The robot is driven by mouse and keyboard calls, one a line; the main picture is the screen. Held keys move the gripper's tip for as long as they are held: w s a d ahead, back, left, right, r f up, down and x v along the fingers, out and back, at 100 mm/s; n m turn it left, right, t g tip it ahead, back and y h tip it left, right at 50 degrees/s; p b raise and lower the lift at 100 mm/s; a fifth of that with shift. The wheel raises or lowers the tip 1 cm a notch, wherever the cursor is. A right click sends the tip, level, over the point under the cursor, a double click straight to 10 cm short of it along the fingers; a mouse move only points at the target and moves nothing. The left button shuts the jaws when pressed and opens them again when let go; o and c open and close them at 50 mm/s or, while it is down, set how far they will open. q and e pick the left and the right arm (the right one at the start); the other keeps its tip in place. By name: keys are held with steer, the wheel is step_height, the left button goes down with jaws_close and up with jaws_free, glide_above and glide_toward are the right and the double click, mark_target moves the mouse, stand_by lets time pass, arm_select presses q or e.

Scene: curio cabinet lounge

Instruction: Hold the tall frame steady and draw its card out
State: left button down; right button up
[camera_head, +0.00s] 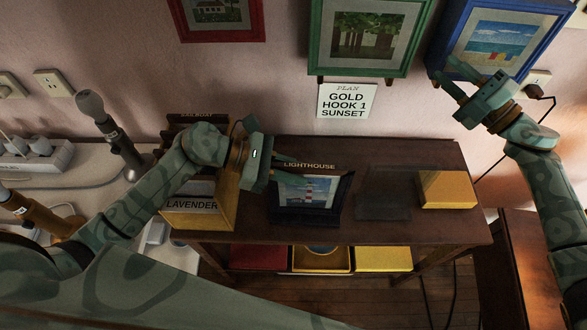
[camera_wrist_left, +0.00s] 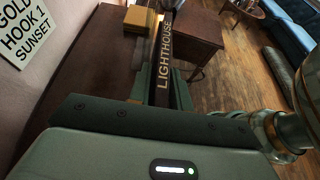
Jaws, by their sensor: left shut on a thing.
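A dark frame (camera_head: 308,214) labelled LIGHTHOUSE stands on the brown table, leaning back a little. Its card (camera_head: 307,189), a lighthouse picture, shows in its front. My left gripper (camera_head: 288,163) is shut on the frame's top edge from the left. In the left wrist view the frame's lettered top edge (camera_wrist_left: 165,50) lies between the fingers. My right gripper (camera_head: 446,73) is up by the lower left of a blue frame (camera_head: 545,42) on the wall. Its fingers look apart, and no card shows in them.
The table (camera_head: 440,230) also holds a yellow box (camera_head: 447,190), a dark flat piece (camera_head: 383,206) and a yellow LAVENDER box (camera_head: 197,217). Trays (camera_head: 384,259) sit below.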

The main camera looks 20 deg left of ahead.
steer(key=s+a+r+n+g, duration=0.3)
steer(key=s+a+n+g, duration=0.2)
steer(key=a+n+g, duration=0.3)
steer(key=n+g+h, duration=0.5)
steer(key=n+h, duration=0.4)
steer(key=n, duration=0.6)
glide_above(312, 166)
steer(key=w+d, duration=0.3)
step_height(312, 166, down, 3)
steer(key=s+f+n+t+h, duration=0.1)
steer(key=n+h, duration=0.1)
steer(key=s+d+f+n+t+h, duration=0.1)
steer(key=n+h, duration=0.1)
steer(key=shift+f, duration=0.4)
steer(key=x, duration=0.9)
steer(key=shift+f, duration=0.35)
steer(key=shift+c, duration=0.3)
jaws_close()
